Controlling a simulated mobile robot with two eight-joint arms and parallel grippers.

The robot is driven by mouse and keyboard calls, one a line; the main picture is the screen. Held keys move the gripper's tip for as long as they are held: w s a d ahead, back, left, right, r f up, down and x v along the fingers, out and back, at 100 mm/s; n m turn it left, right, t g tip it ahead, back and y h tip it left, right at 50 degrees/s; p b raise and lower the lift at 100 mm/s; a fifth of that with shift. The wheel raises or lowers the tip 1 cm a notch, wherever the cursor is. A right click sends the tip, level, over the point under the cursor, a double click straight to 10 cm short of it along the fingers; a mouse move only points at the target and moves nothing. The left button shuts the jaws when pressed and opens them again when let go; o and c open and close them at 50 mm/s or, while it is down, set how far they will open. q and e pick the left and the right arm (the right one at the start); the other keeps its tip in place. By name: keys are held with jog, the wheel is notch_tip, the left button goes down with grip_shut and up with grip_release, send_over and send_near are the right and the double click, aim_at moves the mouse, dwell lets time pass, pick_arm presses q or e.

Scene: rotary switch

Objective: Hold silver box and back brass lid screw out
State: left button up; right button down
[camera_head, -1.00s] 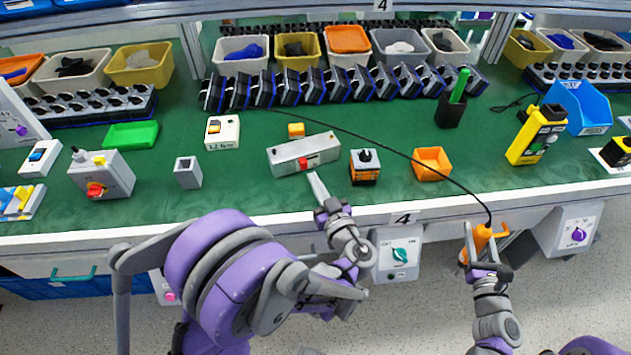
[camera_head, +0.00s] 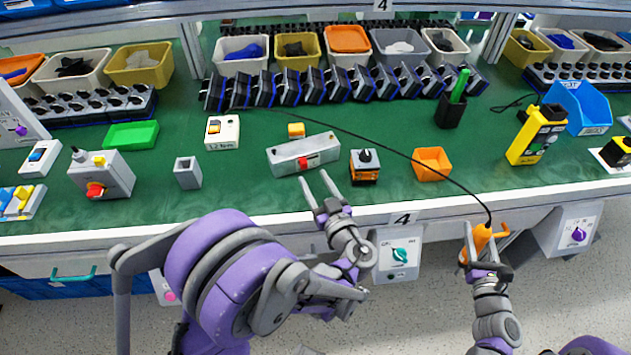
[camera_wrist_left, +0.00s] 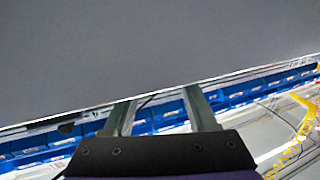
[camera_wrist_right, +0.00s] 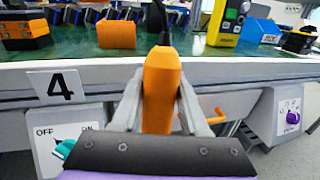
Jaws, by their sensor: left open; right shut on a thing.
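A long silver box (camera_head: 304,155) with a red part on its front sits on the green bench top, near the middle. I cannot make out a brass lid screw on it. My left gripper (camera_head: 316,181) is open and empty, just short of the box at the bench's front edge. In the left wrist view, its two fingers (camera_wrist_left: 160,110) stand apart below a large plain grey surface. My right gripper (camera_head: 487,250) is shut on an orange corded tool (camera_head: 480,238) in front of the bench edge. The tool's body also shows between the fingers in the right wrist view (camera_wrist_right: 160,85).
A black-and-orange switch block (camera_head: 365,168) and an orange bin (camera_head: 432,164) stand right of the box. A small yellow block (camera_head: 296,130) is behind it. A grey box with a red knob (camera_head: 102,175) is at left. The tool's black cable (camera_head: 400,153) crosses the bench.

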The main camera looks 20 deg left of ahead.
pick_arm(q)
jog(key=v, duration=1.2)
